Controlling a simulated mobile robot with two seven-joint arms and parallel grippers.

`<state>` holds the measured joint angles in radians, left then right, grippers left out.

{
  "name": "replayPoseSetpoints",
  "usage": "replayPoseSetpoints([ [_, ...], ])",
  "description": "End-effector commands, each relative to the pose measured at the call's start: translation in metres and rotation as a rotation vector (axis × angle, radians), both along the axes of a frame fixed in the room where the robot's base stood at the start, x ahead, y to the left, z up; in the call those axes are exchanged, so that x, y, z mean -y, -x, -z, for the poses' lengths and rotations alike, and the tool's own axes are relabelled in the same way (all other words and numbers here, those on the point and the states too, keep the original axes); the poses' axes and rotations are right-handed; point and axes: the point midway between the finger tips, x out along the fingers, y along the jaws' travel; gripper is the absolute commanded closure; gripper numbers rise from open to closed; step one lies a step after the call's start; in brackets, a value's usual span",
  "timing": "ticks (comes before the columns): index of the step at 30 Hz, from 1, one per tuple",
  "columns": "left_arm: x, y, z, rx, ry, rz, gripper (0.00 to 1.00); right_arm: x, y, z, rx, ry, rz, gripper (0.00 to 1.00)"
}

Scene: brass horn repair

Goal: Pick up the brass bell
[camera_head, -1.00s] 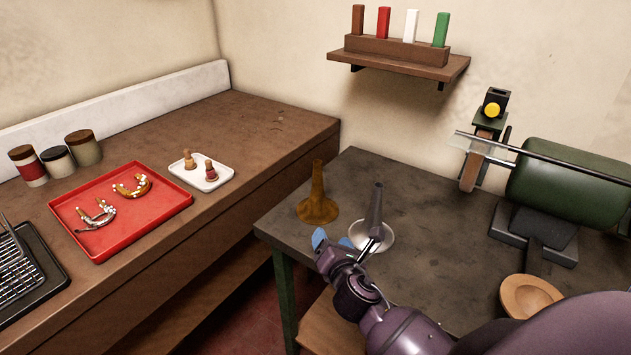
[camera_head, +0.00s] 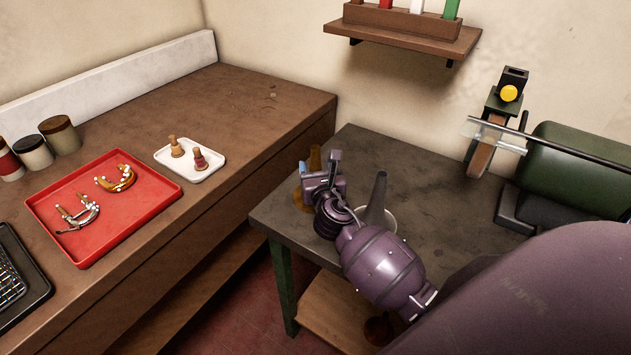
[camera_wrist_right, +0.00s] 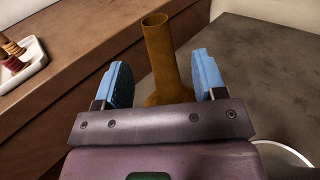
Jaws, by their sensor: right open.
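The brass bell (camera_head: 315,158) stands upright, narrow end up, near the left corner of the dark table, mostly hidden behind my right gripper in the head view. In the right wrist view the brass bell (camera_wrist_right: 160,55) rises between and just beyond the two blue fingers. My right gripper (camera_head: 310,172) is open, with its fingertips (camera_wrist_right: 165,75) apart on either side of the bell's stem. I cannot tell whether either finger touches it. A silver-grey bell (camera_head: 376,195) stands just right of my right gripper, its flare partly hidden by my arm. My left gripper is not in view.
A buffer machine with a green motor (camera_head: 580,165) stands at the table's right. The wooden bench (camera_head: 225,115) to the left holds a red tray (camera_head: 140,210), a white tray (camera_head: 205,165) and several jars. A wall shelf (camera_head: 420,38) hangs above.

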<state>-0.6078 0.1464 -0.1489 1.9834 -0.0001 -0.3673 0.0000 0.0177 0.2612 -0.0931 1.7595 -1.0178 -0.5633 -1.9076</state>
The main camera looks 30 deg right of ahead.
Motion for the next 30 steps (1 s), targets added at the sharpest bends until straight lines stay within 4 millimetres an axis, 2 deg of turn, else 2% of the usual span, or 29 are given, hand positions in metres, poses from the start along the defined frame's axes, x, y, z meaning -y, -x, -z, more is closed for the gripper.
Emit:
replayPoseSetpoints([
  [12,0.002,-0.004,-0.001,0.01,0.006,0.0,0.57,0.02,-0.043,0.004,0.001,-0.001,0.0,0.36],
  [21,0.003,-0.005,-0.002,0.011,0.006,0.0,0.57,0.022,-0.047,0.004,0.0,-0.001,-0.001,0.36],
  [23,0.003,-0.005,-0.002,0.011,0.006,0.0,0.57,0.022,-0.046,0.004,0.0,-0.001,-0.001,0.43],
  [30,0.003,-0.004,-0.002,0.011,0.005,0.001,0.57,0.022,-0.046,0.004,0.0,-0.001,0.0,0.8],
])
